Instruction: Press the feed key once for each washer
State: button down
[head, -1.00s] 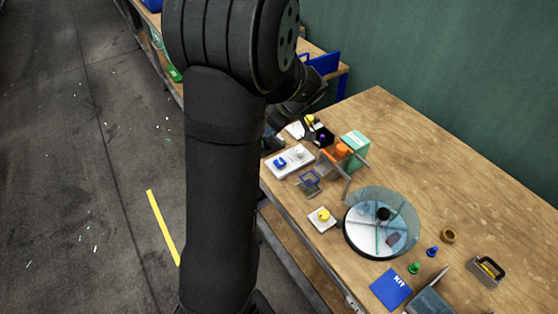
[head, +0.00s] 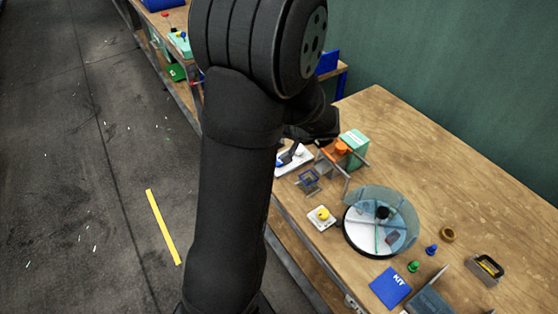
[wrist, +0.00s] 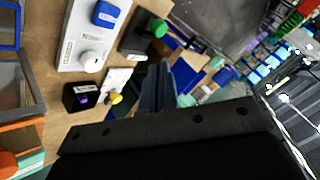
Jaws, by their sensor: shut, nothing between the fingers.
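A white panel (wrist: 85,40) with a raised blue key (wrist: 108,13) and a white round knob (wrist: 92,62) lies left of my gripper in the wrist view. My gripper (wrist: 157,88) is shut and empty, pointing away over the bench. In the head view, my dark gripper (head: 290,155) hangs over the same white panel (head: 300,160) and hides part of it. A separate white plate with a yellow button (head: 323,214) lies nearer. I cannot tell which key is the feed key. No washer can be made out clearly.
A clear round divided bowl (head: 355,238) stands on the bench, with an orange-topped frame (head: 338,150) and a mint box (head: 355,147) behind. A black box with a purple top (wrist: 82,97) and a green-buttoned box (wrist: 146,38) are close.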

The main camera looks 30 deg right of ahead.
jog(key=shift+f, duration=4.4)
jog(key=shift+f, duration=0.4)
jog(key=shift+f, duration=0.5)
jog(key=shift+r, duration=0.95)
jog(key=shift+r, duration=2.5)
